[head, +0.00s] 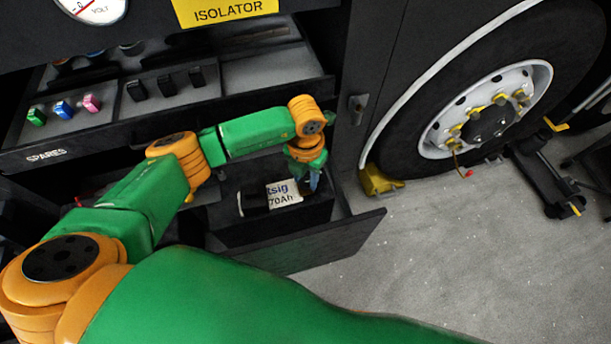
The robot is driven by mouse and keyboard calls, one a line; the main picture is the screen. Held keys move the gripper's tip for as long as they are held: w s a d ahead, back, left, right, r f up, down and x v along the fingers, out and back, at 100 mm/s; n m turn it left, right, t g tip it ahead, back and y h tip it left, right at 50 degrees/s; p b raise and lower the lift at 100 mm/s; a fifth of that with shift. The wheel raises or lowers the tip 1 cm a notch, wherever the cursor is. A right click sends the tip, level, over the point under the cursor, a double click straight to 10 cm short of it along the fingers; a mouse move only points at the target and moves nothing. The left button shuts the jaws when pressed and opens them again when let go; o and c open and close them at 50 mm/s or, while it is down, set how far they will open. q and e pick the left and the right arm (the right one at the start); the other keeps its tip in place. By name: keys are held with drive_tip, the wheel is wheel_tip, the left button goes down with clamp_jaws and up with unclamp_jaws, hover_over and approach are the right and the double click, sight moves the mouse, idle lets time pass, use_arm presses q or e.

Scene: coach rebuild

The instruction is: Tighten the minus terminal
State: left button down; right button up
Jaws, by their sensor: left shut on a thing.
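The black battery (270,224) with a white label reading "tsig 70Ah" sits in an open lower drawer (300,250). My left gripper (314,182) points down at the right end of the battery's top. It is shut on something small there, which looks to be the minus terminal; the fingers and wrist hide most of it. A bluish part shows at the fingertips, too small to make out. My right gripper is not in view.
Above is an open spares tray (60,150) with green, blue and pink fuses and black switches. A yellow isolator sign (228,10) is at the top. A large wheel (488,115) with a yellow chock (378,182) stands right. The grey floor (450,250) is clear.

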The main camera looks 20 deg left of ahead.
use_arm(q)
drive_tip(key=m+b, duration=0.4)
drive_tip(key=shift+w+f, duration=0.1)
drive_tip(key=shift+f, duration=0.1)
drive_tip(key=m+b, duration=0.5)
drive_tip(key=m, duration=0.1)
drive_tip(key=shift+m+b, duration=0.4)
drive_tip(key=m+b, duration=0.2)
drive_tip(key=m, duration=0.1)
drive_tip(key=shift+m+b, duration=0.3)
drive_tip(key=shift+b, duration=0.1)
drive_tip(key=shift+r+m+b, duration=0.25)
drive_tip(key=shift+m+b, duration=0.8)
drive_tip(key=shift+m, duration=0.65)
drive_tip(key=c, duration=0.5)
unclamp_jaws()
drive_tip(key=shift+r, duration=0.1)
